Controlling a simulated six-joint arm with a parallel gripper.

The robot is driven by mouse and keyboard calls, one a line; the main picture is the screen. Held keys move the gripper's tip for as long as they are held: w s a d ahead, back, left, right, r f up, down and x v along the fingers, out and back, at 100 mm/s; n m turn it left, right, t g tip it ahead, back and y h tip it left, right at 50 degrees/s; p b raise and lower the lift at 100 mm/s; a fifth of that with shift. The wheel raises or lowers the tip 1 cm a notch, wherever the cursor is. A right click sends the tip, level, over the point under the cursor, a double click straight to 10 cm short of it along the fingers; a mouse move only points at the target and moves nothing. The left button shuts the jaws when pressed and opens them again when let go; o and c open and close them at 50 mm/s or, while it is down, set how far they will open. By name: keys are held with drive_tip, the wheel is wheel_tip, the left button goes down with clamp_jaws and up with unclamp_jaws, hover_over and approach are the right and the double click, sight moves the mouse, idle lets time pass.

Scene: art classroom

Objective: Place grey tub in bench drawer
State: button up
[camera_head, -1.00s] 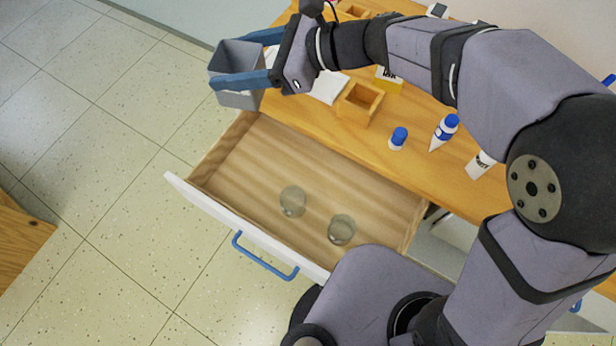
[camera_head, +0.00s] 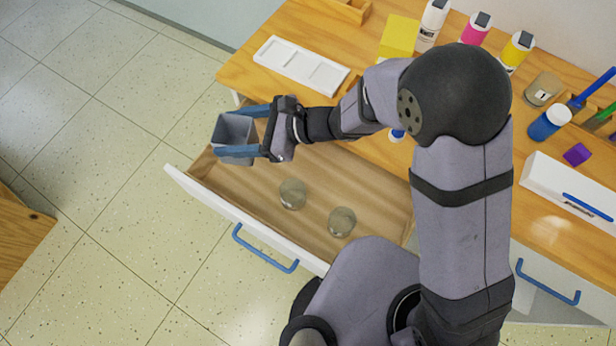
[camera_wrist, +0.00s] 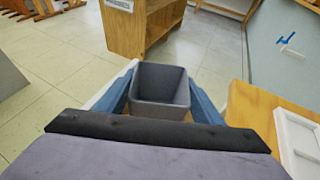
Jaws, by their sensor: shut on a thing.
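The grey tub (camera_head: 233,136) is a small open-topped square container, held upright between the blue fingers of my gripper (camera_head: 240,135). In the wrist view the tub (camera_wrist: 160,88) shows its empty inside, with a blue finger on each side. The bench drawer (camera_head: 250,188) is pulled open, with a wooden inside, a white front and a blue handle. The tub is over the far left end of the drawer in the head view; its exact height above the drawer floor is hard to tell.
Two clear round glass things (camera_head: 293,194) (camera_head: 342,221) sit in the drawer's middle and right. The bench top (camera_head: 262,85) holds a white palette tray (camera_head: 300,65), a yellow block (camera_head: 399,36), several paint bottles (camera_head: 477,28) and a white box (camera_head: 568,184). The drawer's left part looks clear.

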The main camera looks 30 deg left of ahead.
sight(223, 143)
drive_tip(key=shift+f, duration=1.9)
drive_tip(key=shift+f, duration=0.1)
drive_tip(key=shift+f, duration=2.85)
drive_tip(key=shift+f, duration=0.1)
drive_tip(key=shift+f, duration=1.95)
drive_tip(key=shift+f, duration=0.2)
drive_tip(key=o, duration=1.2)
